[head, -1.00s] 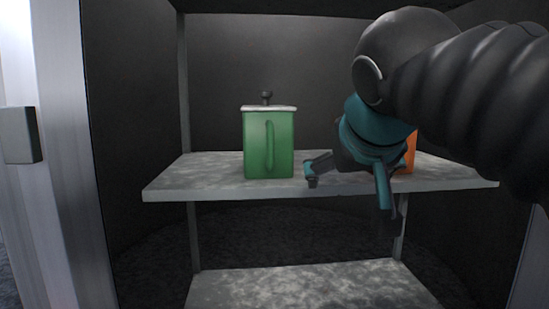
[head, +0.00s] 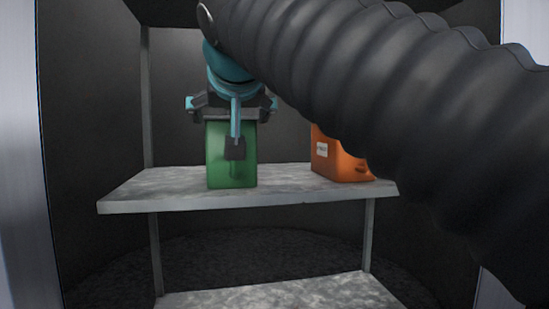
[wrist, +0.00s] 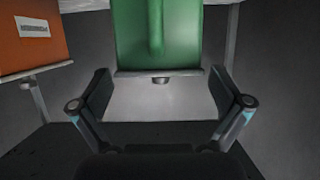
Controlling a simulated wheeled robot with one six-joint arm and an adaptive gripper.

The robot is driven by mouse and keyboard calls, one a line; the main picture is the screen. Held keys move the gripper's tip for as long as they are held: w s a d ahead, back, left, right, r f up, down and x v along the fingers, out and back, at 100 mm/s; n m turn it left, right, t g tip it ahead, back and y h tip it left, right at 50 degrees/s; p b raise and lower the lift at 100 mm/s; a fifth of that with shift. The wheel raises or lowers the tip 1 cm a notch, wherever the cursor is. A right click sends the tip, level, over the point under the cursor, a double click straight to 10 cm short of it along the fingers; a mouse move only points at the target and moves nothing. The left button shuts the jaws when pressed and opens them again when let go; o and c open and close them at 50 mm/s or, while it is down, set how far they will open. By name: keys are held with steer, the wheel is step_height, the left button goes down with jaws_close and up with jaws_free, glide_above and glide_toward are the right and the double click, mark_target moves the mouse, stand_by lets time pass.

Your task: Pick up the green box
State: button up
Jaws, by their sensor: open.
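The green box (head: 232,170) stands upright on the upper shelf in the head view, left of the middle. My gripper (head: 236,135) is at its top, in front of its lid and knob, which it mostly hides there. In the wrist view, the green box (wrist: 157,35) is at the top middle, with its raised green handle facing me and its pale lid towards my open fingers. My gripper (wrist: 162,95) is open, with one finger on each side of the lid. I cannot tell whether the fingers touch the box.
An orange box (head: 336,158) with a white label stands to the right on the same shelf (head: 290,178). It also shows in the wrist view (wrist: 32,50). A lower shelf (head: 285,295) lies below. Dark walls close in the sides and back.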

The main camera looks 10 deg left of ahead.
steer(key=shift+b+x, duration=0.3)
steer(key=shift+x, duration=2.8)
steer(key=shift+s+d+f, duration=0.1)
steer(key=shift+f, duration=0.1)
steer(key=c, duration=1.4)
steer(key=shift+r, duration=0.15)
steer(key=shift+c, duration=0.3)
